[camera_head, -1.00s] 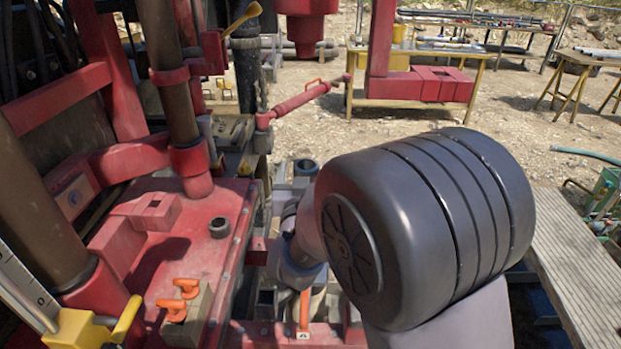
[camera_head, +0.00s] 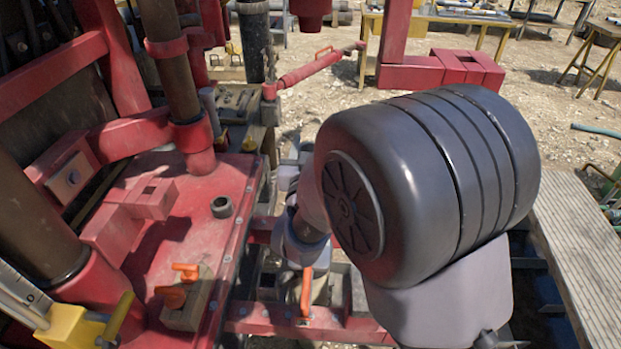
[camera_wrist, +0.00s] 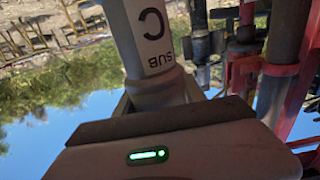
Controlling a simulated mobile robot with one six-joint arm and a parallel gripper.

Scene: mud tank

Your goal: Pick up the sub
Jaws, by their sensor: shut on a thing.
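In the wrist view the sub (camera_wrist: 150,40) is a pale grey cylinder with dark lettering, "SUB" and a large "C". It widens at its lower end, near my gripper. My gripper (camera_wrist: 158,98) is shut on this wide end, and its body with a green light fills the bottom of the wrist view. The sub's far end runs out of the top of that view. In the head view my arm's large dark joint covers the centre right, and I cannot make out the gripper or the sub there.
A red deck (camera_head: 150,240) with a small dark ring (camera_head: 222,207) and a block with orange handles (camera_head: 185,296) lies at left. Red machinery with brown cylinders (camera_head: 165,60) rises there. A grey walkway (camera_head: 590,250) is at right. Gravel and tables lie beyond.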

